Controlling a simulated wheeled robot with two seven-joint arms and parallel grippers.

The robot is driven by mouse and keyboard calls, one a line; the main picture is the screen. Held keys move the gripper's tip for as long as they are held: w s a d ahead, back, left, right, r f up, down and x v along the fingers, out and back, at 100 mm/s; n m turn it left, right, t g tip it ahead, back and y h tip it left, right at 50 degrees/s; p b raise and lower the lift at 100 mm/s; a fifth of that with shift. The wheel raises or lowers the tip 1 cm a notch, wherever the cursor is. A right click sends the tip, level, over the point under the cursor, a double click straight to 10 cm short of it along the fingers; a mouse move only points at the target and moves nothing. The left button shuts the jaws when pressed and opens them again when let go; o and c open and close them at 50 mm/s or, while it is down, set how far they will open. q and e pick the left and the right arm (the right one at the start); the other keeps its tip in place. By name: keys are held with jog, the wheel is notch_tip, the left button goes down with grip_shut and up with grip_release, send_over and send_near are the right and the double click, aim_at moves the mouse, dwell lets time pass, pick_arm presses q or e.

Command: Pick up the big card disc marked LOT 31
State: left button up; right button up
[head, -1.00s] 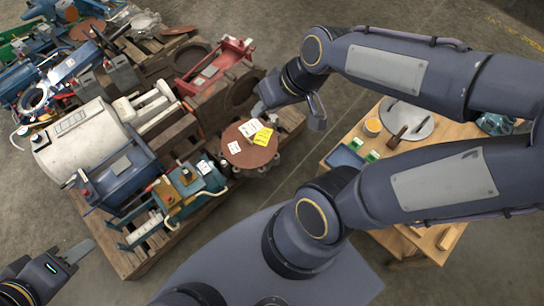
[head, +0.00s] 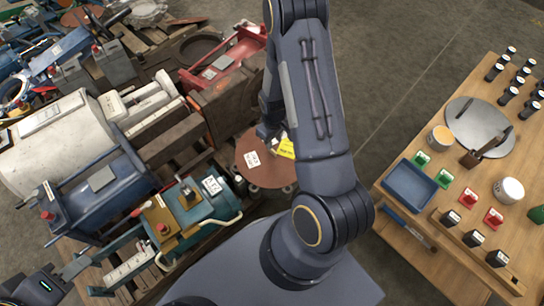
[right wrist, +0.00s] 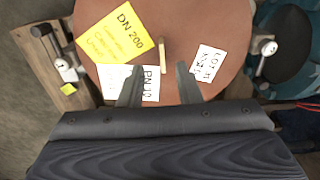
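The big card disc (head: 262,180) is brown and round and sits at the near right of the loaded pallet. In the right wrist view the disc (right wrist: 205,25) carries a yellow DN 200 label (right wrist: 113,35), a white DN label (right wrist: 150,84) and a white label (right wrist: 208,62) that seems to read LOT 31. A small light upright tab (right wrist: 162,54) stands near its middle. My right gripper (right wrist: 158,80) is open above the disc, with the tab between and just beyond its fingertips. In the head view my arm hides part of the disc. My left gripper (head: 82,264) is at the lower left, away from the disc.
A teal machine (head: 205,205) and a blue machine (head: 100,195) stand left of the disc. A red frame (head: 225,65) lies behind it. A wooden table (head: 405,225) with a blue tray (head: 410,188) and small items is at the right. Bare floor lies between pallet and table.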

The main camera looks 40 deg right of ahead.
aim_at(272, 152)
jog(key=f+b, duration=0.1)
jog(key=f, duration=0.1)
jog(key=f+b, duration=0.1)
jog(key=f, duration=0.1)
jog(key=f+b, duration=0.1)
jog(key=f, duration=0.1)
jog(key=shift+w+a+f, duration=0.1)
jog(key=shift+w+a, duration=0.05)
jog(key=shift+w, duration=0.1)
jog(key=shift+c, duration=0.4)
grip_shut()
